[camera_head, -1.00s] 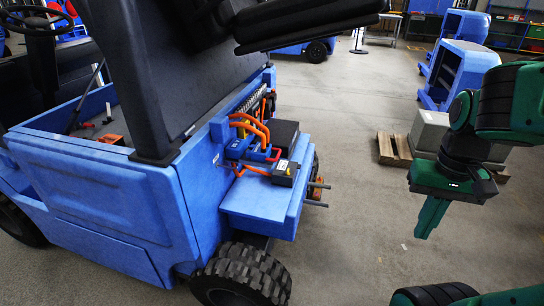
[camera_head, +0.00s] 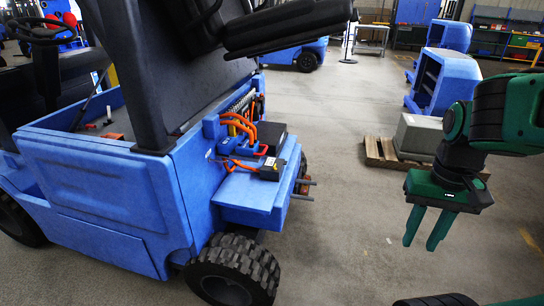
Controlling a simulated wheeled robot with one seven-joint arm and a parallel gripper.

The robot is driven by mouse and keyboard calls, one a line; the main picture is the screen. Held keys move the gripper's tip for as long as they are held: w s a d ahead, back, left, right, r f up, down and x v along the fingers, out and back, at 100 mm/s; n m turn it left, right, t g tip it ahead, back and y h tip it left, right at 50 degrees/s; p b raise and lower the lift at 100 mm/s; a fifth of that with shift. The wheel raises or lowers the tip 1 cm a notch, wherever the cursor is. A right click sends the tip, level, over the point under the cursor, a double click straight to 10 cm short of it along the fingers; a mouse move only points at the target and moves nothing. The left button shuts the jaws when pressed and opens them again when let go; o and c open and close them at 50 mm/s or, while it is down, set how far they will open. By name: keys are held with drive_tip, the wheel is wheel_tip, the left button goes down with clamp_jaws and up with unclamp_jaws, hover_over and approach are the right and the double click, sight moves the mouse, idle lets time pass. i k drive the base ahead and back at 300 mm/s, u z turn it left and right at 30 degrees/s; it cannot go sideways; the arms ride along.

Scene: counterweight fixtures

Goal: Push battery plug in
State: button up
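A dark grey battery plug (camera_head: 270,168) with a small yellow label lies on the blue rear shelf of the vehicle, with an orange cable at its left. Just behind and left of it is a blue connector block (camera_head: 239,147) with a red part at its right end. The plug and the block look apart, though the exact gap is hard to tell. My gripper (camera_head: 427,246) hangs to the right over open floor, well away from the plug. Its two green fingers point down, spread apart with nothing between them.
A black box (camera_head: 273,138) stands beside the connectors. Metal prongs (camera_head: 303,190) stick out right of the shelf. A pallet (camera_head: 385,155) with a grey block lies behind my gripper. The floor between is clear.

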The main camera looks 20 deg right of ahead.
sight(244, 148)
drive_tip(key=u, duration=0.5)
drive_tip(key=i, duration=1.1)
drive_tip(key=z, duration=0.35)
